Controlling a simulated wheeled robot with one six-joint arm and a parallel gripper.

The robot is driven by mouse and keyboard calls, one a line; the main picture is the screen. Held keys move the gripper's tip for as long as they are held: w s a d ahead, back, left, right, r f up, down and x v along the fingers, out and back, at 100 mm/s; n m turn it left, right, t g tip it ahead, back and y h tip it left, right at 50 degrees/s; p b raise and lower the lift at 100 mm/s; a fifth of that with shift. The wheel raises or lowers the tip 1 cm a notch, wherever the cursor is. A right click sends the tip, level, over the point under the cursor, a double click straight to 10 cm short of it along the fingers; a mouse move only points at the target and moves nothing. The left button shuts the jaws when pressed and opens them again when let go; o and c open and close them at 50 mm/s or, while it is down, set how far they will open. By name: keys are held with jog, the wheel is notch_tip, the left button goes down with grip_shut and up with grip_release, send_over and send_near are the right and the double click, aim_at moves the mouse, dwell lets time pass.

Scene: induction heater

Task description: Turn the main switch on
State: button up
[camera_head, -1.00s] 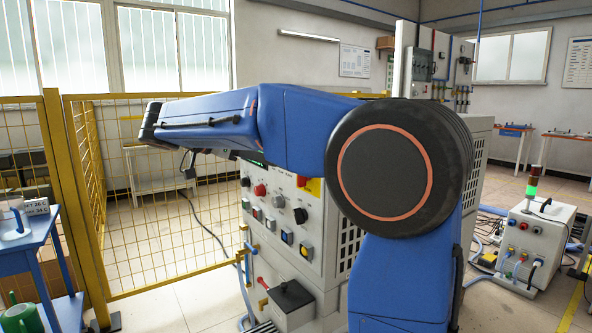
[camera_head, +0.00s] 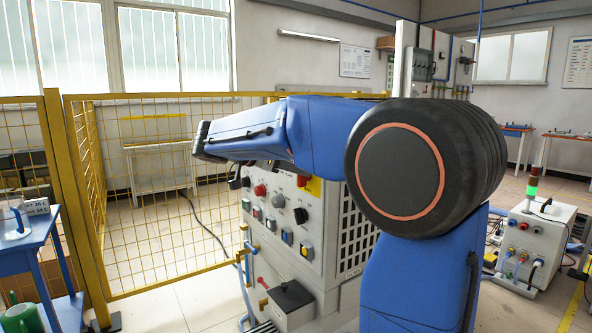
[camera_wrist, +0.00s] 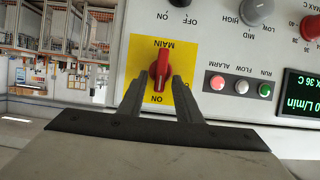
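The main switch is a red knob (camera_wrist: 159,70) on a yellow plate (camera_wrist: 137,58) marked MAIN and ON, upside down in the wrist view. The knob stands lengthwise up and down in that picture, with the ON label at its lower end. I cannot tell which end is its pointer. My gripper (camera_wrist: 158,86) is open, its fingers on either side of the knob's lower part. Yellow shows between fingers and knob, and I cannot see contact. In the head view a corner of the yellow plate (camera_head: 313,186) shows; my arm hides the rest and the gripper.
Small red, white and green lamps (camera_wrist: 241,87) and a green display (camera_wrist: 300,93) sit right of the switch in the wrist view. Other knobs line the panel. A yellow mesh fence (camera_head: 150,220) stands left of the heater cabinet (camera_head: 335,235).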

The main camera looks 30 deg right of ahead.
grip_shut()
jog(key=shift+w+f+n+g, duration=0.1)
jog(key=shift+w+n+g, duration=0.2)
jog(key=shift+n+g, duration=0.55)
jog(key=shift+w+f+n+g, duration=0.1)
jog(key=shift+w+n+g, duration=0.15)
jog(key=shift+n+g, duration=0.6)
jog(key=shift+n+t+h, duration=0.3)
jog(key=shift+n, duration=0.1)
grip_release()
jog(key=shift+d, duration=0.1)
